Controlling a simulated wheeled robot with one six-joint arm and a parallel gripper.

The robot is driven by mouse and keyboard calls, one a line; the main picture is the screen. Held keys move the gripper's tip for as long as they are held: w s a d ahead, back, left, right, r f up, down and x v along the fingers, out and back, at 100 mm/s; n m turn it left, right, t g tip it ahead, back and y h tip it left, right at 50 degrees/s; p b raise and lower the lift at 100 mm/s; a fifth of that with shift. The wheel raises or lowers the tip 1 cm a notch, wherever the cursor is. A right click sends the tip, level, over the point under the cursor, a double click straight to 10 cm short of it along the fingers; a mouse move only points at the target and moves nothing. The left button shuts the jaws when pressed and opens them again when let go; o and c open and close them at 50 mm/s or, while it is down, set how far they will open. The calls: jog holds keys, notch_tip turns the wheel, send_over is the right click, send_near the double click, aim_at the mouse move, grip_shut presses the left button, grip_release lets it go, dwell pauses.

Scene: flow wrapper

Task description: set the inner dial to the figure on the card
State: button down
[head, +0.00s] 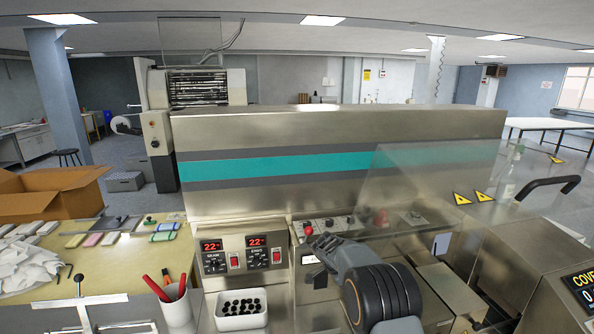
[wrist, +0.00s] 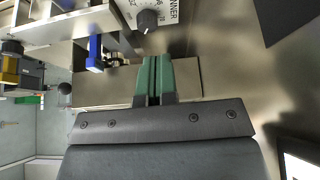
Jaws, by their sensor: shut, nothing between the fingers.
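The inner dial (wrist: 148,20) is a dark round knob on a white scale plate at the top of the wrist view. The plate's lettering reads "NNER", with its first letter cut off. My gripper (wrist: 153,68) has green fingers pressed together, empty, and sits just below the dial in that picture, apart from it. The dial's setting is too small to read. In the head view my arm covers the dial area, and my fingertips are not clear. I cannot make out the card's figure in either view.
Two red displays (head: 211,246) reading 22 stand left of my arm, above black knobs. A clear cover (head: 430,185) with a black handle is at right.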

notch_tip(320, 180, down, 7)
jog(key=b, duration=0.3)
jog(key=shift+d+f+m, duration=0.15)
jog(key=shift+d+m, duration=0.15)
